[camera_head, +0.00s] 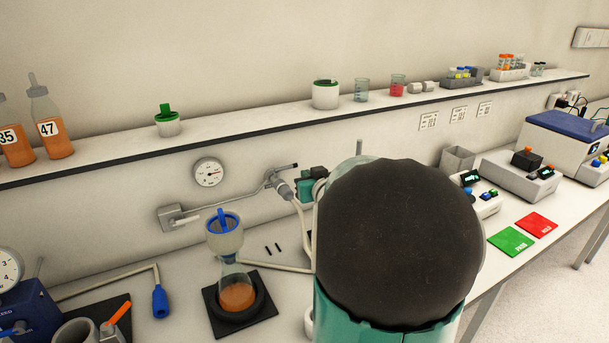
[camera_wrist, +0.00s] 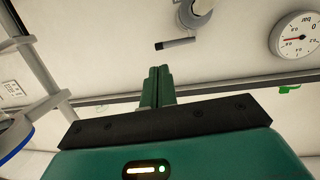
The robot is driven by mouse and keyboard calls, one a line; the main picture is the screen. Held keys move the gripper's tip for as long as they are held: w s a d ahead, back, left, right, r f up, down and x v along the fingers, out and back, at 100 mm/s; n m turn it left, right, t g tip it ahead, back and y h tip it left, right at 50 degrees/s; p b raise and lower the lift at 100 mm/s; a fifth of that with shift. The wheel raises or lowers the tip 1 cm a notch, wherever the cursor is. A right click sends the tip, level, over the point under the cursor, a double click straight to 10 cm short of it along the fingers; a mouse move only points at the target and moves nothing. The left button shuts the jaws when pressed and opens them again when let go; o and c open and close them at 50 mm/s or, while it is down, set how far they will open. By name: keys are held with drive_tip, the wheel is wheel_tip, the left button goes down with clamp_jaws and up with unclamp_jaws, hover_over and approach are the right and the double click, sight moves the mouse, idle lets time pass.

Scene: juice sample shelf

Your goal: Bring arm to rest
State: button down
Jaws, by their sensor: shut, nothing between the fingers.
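My gripper (camera_wrist: 159,72) shows in the wrist view with its two green fingers pressed together and nothing between them. It points toward the wall, near a metal pipe fitting (camera_wrist: 196,12) at the top. In the head view my arm's large dark joint fills the middle right of the picture. A small teal and black part, probably my gripper, shows just left of it beside the wall valve (camera_head: 284,190); the arm hides the rest.
A long shelf (camera_head: 230,112) bears bottles, cups and beakers. A flask with a filter funnel (camera_head: 226,240) stands on the bench, left of my arm. A pressure gauge (camera_head: 208,172) is on the wall. Green (camera_head: 511,241) and red (camera_head: 536,225) pads lie at right.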

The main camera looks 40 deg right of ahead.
drive_tip(key=d+v, duration=0.1)
drive_tip(key=v, duration=0.5)
drive_tip(key=shift+s, duration=0.4)
drive_tip(key=shift+a+f, duration=0.1)
drive_tip(key=shift+a, duration=0.05)
